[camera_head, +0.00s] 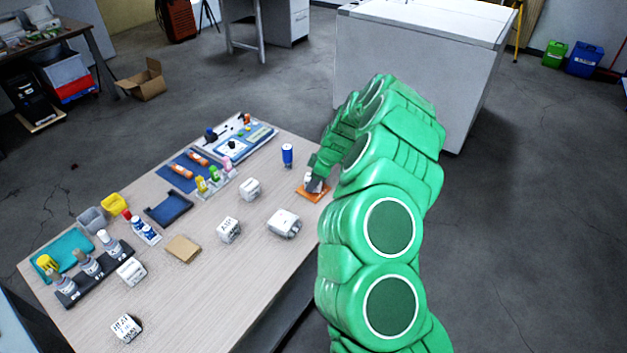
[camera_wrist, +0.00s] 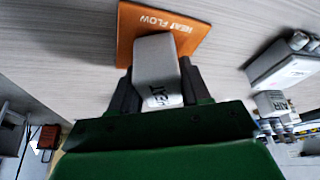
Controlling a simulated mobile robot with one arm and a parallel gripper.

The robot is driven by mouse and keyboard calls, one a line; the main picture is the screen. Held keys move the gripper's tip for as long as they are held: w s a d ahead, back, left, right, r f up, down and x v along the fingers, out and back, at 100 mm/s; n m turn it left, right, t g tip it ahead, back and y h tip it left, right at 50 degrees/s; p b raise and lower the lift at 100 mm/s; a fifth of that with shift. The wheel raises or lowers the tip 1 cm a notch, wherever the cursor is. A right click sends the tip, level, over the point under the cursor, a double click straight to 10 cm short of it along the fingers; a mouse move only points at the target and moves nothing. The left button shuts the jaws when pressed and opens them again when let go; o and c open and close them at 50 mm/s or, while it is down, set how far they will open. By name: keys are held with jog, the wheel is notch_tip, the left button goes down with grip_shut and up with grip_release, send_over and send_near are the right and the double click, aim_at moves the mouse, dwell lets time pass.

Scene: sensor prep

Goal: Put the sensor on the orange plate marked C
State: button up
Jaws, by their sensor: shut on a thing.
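An orange plate (camera_head: 303,194) lies near the table's right edge. In the wrist view the orange plate (camera_wrist: 127,30) reads "HEAT FLOW"; I see no letter C on it. My gripper (camera_head: 316,180) is shut on a pale grey-white block sensor (camera_wrist: 155,62) with dark lettering that I cannot fully read. In the wrist view my gripper (camera_wrist: 157,85) has one dark finger on each side of it. The sensor's far end overlaps the plate in the picture. I cannot tell whether it touches the plate or is just above. In the head view my gripper mostly hides the sensor.
Several white labelled blocks stand on the table, one (camera_head: 284,222) left of the plate and others (camera_head: 229,229) further left. A blue cylinder (camera_head: 287,155) stands behind the plate. A brown square plate (camera_head: 183,248) and a bottle rack (camera_head: 97,272) are at left.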

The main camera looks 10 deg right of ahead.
jog(key=shift+f, duration=0.1)
jog(key=o, duration=1.1)
